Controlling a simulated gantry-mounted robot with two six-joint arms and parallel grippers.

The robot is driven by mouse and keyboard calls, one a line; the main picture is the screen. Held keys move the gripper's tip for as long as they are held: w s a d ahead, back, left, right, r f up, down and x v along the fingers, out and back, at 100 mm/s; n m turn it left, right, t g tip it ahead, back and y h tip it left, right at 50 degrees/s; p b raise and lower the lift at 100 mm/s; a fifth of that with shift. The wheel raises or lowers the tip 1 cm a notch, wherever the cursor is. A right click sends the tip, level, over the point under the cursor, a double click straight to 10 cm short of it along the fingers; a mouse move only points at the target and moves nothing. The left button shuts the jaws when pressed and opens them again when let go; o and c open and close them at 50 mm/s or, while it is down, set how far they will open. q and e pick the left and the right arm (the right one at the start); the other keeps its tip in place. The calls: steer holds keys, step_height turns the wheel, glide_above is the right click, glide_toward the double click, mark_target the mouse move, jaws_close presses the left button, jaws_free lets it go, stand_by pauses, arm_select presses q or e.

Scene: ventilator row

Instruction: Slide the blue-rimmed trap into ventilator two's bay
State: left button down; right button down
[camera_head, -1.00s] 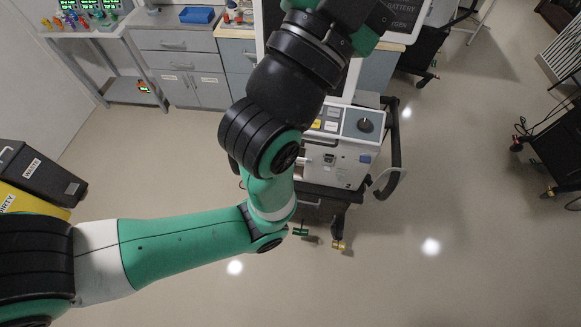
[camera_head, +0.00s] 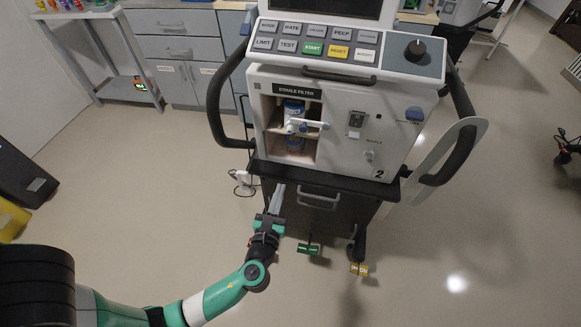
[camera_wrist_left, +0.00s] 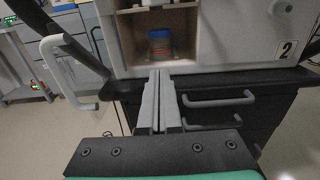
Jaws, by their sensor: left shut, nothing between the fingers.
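Ventilator two (camera_head: 335,125), marked "2", stands ahead with an open bay (camera_head: 266,130) under the label "EXHALE FILTER". In the left wrist view, the blue-rimmed trap (camera_wrist_left: 160,44), a small clear cup with a blue top, stands upright inside the bay. In the head view its blue part (camera_head: 294,143) shows low in the bay, partly covered by a white fitting (camera_head: 302,126) below a blue-and-white cylinder (camera_head: 292,108). Whether the trap is fully seated I cannot tell. My left gripper (camera_head: 279,188) is shut and empty, below and in front of the bay, apart from the trap. My right gripper is out of view.
The ventilator's dark shelf edge (camera_head: 330,180) juts out below the bay, with a drawer handle (camera_head: 318,197) under it. Black side handles curve out left (camera_head: 222,100) and right (camera_head: 460,125). Green (camera_head: 308,249) and yellow (camera_head: 359,269) pedals sit low. Floor in front is clear.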

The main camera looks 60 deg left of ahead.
mark_target(292, 150)
arm_select(q)
steer(key=b+x, duration=0.3)
steer(key=x, duration=1)
steer(key=shift+w+a+r, duration=0.1)
steer(key=shift+w+a, duration=0.25)
steer(key=shift+w, duration=0.05)
steer(key=shift+x, duration=0.9)
steer(key=shift+s+f, duration=0.1)
steer(key=shift+f, duration=0.2)
